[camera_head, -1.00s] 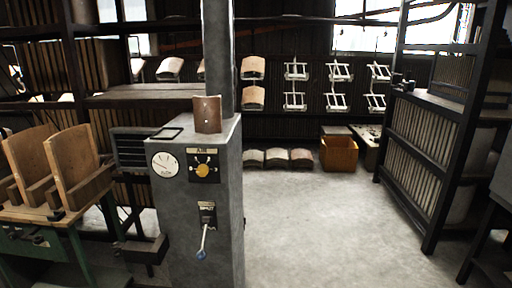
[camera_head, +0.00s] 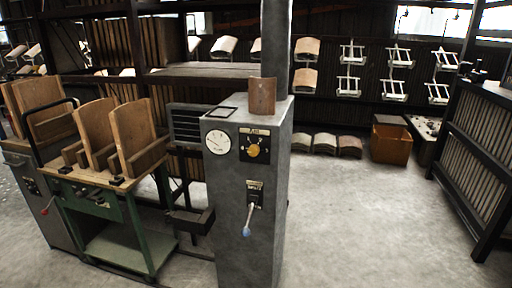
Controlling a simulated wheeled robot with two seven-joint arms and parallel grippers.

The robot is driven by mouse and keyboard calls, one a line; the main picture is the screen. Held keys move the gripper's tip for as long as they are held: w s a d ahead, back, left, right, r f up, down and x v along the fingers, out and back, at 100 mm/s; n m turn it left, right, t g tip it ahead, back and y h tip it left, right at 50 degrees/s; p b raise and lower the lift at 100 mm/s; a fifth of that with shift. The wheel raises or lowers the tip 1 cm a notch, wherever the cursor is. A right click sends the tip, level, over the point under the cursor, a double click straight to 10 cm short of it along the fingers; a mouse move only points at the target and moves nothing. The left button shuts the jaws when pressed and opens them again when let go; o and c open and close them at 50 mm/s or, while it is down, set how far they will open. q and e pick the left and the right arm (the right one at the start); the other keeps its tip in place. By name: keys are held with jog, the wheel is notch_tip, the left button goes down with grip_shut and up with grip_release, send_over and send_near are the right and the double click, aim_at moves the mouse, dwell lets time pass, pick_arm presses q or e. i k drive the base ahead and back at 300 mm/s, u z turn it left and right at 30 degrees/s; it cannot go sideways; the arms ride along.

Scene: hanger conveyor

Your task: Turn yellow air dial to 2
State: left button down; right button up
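The yellow air dial (camera_head: 254,150) sits on a dark square plate on the upper front of a grey control cabinet (camera_head: 232,225). Numerals surround the dial, but they are too small to read, so its setting cannot be told. A white round gauge (camera_head: 218,142) is left of the dial. Neither of my grippers shows in the head view.
A green-framed cart (camera_head: 120,205) holding wooden chair parts stands left of the cabinet. A small dark shelf (camera_head: 190,220) juts out beside the cabinet. Open concrete floor (camera_head: 345,220) lies to the right. A wooden crate (camera_head: 391,145) and a dark rack (camera_head: 480,160) stand farther right.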

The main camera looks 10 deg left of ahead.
aim_at(254, 150)
jog(key=u, duration=1.7)
jog(key=i, duration=2.1)
jog(key=z, duration=1.25)
